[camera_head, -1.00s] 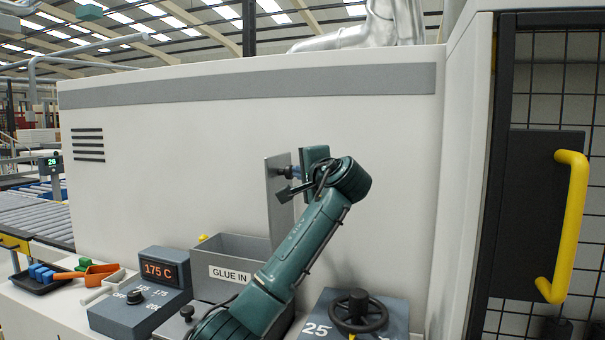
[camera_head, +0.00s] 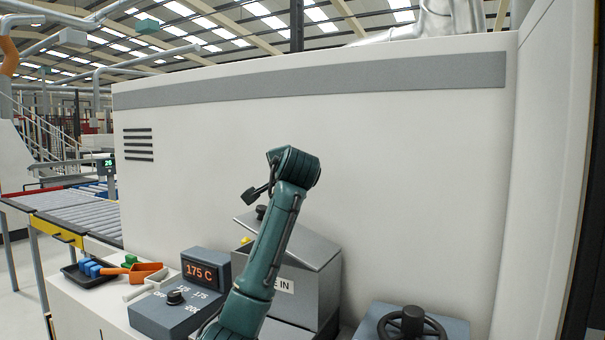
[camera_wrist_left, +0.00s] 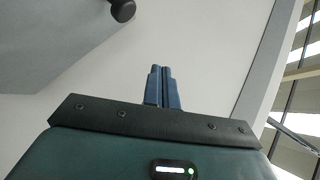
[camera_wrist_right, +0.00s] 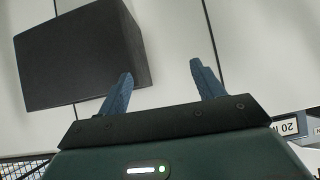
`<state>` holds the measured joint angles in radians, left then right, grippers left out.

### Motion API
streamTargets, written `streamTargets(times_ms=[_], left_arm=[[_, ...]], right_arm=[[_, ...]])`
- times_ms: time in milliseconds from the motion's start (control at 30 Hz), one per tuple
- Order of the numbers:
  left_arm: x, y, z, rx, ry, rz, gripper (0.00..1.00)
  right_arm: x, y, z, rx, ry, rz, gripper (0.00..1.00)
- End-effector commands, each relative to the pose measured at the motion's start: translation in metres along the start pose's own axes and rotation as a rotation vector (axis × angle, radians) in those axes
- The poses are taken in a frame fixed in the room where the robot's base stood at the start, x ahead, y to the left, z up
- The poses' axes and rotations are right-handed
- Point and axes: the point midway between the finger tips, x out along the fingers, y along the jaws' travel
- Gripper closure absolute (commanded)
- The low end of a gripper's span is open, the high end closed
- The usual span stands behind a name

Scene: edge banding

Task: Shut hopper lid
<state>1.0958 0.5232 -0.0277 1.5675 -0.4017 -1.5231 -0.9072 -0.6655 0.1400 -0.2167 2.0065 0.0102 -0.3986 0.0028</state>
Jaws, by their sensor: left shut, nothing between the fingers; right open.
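The grey hopper (camera_head: 316,290), its label partly covered by my arm, stands against the white machine. Its flat lid (camera_head: 318,249) slants, lower at the right and raised at the left. A dark knob (camera_head: 261,212) sits on the lid. The lid (camera_wrist_left: 45,45) and knob (camera_wrist_left: 122,10) appear at upper left in the left wrist view. My right gripper (camera_wrist_right: 162,68) is open and empty, seen only in the right wrist view.
A temperature box (camera_head: 182,300) reading 175 C stands left of the hopper; a handwheel (camera_head: 411,325) is at right. An orange scoop (camera_head: 140,272) and a black tray (camera_head: 88,276) lie farther left. A dark block (camera_wrist_right: 80,55) lies before my right gripper.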

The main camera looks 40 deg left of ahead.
Motion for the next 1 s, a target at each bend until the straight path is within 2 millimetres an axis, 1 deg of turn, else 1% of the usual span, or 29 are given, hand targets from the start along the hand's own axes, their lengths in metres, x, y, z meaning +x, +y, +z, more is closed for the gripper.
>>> streamTargets(times_ms=[33, 233, 367, 500, 700, 1000], left_arm=[[0.008, 0.005, 0.009, 0.003, -0.004, 0.001, 1.00], [0.034, 0.019, 0.037, 0.003, -0.004, 0.001, 1.00], [0.049, 0.032, 0.053, 0.004, -0.003, 0.002, 1.00], [0.063, 0.046, 0.067, 0.004, -0.002, 0.001, 1.00], [0.076, 0.064, 0.082, 0.003, -0.002, 0.002, 1.00], [0.086, 0.081, 0.092, -0.078, 0.000, 0.074, 1.00]], right_arm=[[0.001, 0.000, 0.003, -0.002, -0.002, -0.002, 0.33], [0.004, -0.001, 0.007, -0.008, 0.000, -0.007, 0.33], [0.005, -0.002, 0.007, -0.014, 0.009, -0.012, 0.33], [0.005, -0.003, 0.003, -0.019, 0.025, -0.017, 0.33], [0.006, -0.006, 0.000, -0.019, 0.034, -0.024, 0.33], [0.007, -0.006, -0.002, -0.020, 0.039, -0.025, 0.33]])
